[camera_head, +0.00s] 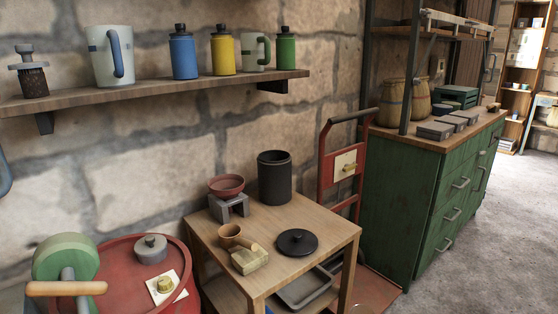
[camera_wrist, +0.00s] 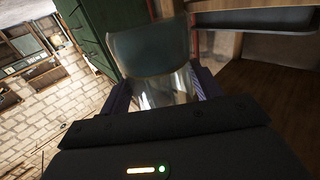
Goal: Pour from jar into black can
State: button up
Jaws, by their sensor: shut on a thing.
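The black can (camera_head: 274,178) stands upright and open-topped at the back of the small wooden table in the head view. A round black lid (camera_head: 297,242) lies flat on the table in front of it. In the wrist view, my gripper (camera_wrist: 164,84) is shut on a clear jar (camera_wrist: 172,88), with a finger on each side. The jar has a broad dark greenish band (camera_wrist: 150,46) at its far end. I cannot tell its contents. My gripper and the jar do not show in the head view. The black can cannot be made out in the wrist view.
Left of the can, a red bowl (camera_head: 227,185) sits on a grey stand (camera_head: 230,207). A red drum (camera_head: 120,258) is at left, a red hand truck (camera_head: 326,165) at right. A shelf (camera_head: 150,90) runs above.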

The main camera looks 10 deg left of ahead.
notch_tip(320, 180, up, 26)
jog(key=p, duration=2.6)
jog(key=shift+s+a+r, duration=0.2)
jog(key=shift+a+r, duration=0.05)
jog(key=shift+w+r, duration=0.1)
jog(key=shift+r, duration=0.1)
